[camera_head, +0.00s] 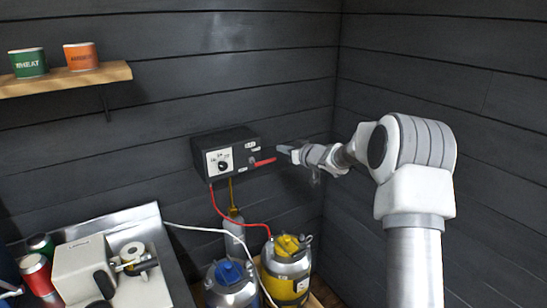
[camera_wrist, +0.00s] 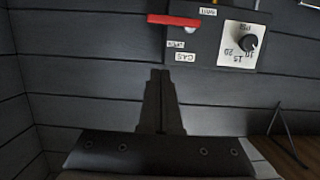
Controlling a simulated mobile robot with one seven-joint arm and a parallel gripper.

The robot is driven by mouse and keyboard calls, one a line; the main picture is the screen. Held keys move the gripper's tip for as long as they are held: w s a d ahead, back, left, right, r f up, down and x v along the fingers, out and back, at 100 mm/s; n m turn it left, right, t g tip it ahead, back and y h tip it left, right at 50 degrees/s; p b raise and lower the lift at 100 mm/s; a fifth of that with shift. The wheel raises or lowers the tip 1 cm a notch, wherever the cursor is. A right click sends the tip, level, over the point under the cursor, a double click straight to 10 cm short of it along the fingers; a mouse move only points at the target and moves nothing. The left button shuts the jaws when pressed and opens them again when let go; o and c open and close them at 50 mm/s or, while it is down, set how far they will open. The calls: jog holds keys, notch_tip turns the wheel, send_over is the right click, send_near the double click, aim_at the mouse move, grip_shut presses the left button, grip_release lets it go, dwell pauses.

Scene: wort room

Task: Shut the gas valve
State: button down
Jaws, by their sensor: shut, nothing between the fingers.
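The gas valve is a red lever (camera_head: 264,162) on the front of a dark wall box (camera_head: 192,150). The lever lies about level, its free end pointing right in the head view. In the wrist view, which is upside down, the lever (camera_wrist: 172,20) points left from its pivot; small white labels beside it seem to read GAS, OPEN and SHUT. My gripper (camera_head: 281,150) is just right of the lever's free end, its arm reaching in from the right. In the wrist view my gripper's fingers (camera_wrist: 160,74) are together and empty, with a visible gap to the lever.
The box has a round dial (camera_head: 223,166) left of the lever. A red hose (camera_head: 240,222) runs from the box toward a yellow-topped keg (camera_head: 286,270); a blue-topped keg (camera_head: 231,285) stands beside it. A shelf (camera_head: 65,80) with two tins is upper left. Dark plank walls meet at right.

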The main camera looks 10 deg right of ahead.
jog(key=p, duration=0.1)
send_over(274, 158)
jog(key=s, duration=0.3)
jog(key=f, duration=0.2)
jog(key=shift+w+a+f+b, duration=0.1)
jog(key=shift+a+f+b, duration=0.1)
jog(key=shift+f, duration=0.7)
jog(key=shift+a+f+b, duration=0.1)
jog(key=shift+f+b, duration=0.1)
jog(key=shift+f, duration=0.7)
jog(key=shift+p, duration=0.55)
jog(key=shift+d+f+m+p, duration=0.15)
jog(key=shift+f+m+p, duration=0.1)
jog(key=shift+m+p, duration=0.35)
